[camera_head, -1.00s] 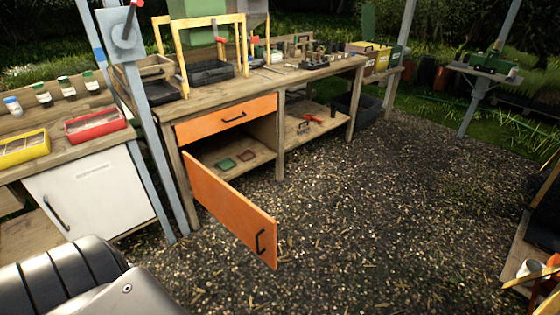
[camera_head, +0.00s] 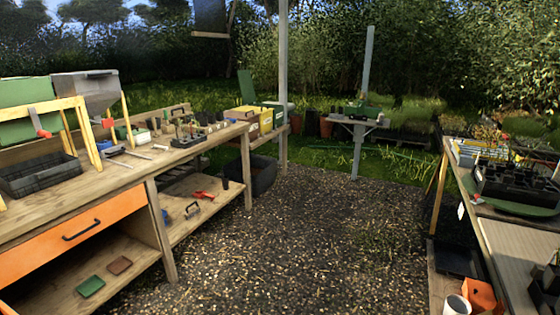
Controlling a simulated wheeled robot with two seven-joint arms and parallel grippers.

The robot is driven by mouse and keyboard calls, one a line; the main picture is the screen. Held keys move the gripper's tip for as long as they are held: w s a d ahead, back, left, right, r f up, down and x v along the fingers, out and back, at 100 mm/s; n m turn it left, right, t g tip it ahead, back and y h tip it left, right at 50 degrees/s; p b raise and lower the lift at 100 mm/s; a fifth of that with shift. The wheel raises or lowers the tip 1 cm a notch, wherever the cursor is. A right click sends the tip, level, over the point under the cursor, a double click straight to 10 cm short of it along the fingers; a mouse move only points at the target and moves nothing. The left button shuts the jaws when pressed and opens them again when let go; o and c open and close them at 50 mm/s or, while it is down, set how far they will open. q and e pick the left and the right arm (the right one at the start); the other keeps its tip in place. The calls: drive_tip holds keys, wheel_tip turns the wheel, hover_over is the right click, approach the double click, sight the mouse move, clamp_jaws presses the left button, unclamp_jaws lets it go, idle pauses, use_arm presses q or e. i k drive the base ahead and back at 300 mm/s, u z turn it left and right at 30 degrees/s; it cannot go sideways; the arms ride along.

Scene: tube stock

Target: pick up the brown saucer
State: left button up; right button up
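The brown saucer (camera_head: 120,265) is a small square reddish-brown dish. It lies flat on the lower shelf (camera_head: 113,284) of the wooden workbench, under the orange drawer. A green saucer (camera_head: 90,286) of similar shape lies beside it, a little nearer and to the left. Neither of my grippers shows in the head view.
The orange drawer (camera_head: 77,239) above the shelf is shut. A bench leg (camera_head: 161,230) stands right of the saucers. The gravel floor (camera_head: 290,235) in the middle is clear. Another bench (camera_head: 518,252) with trays stands at the right. A dark crate (camera_head: 262,174) sits on the ground farther back.

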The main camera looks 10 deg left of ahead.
sight(121, 264)
drive_tip(key=u, duration=0.25)
drive_tip(key=i, duration=2.15)
drive_tip(key=u, duration=0.55)
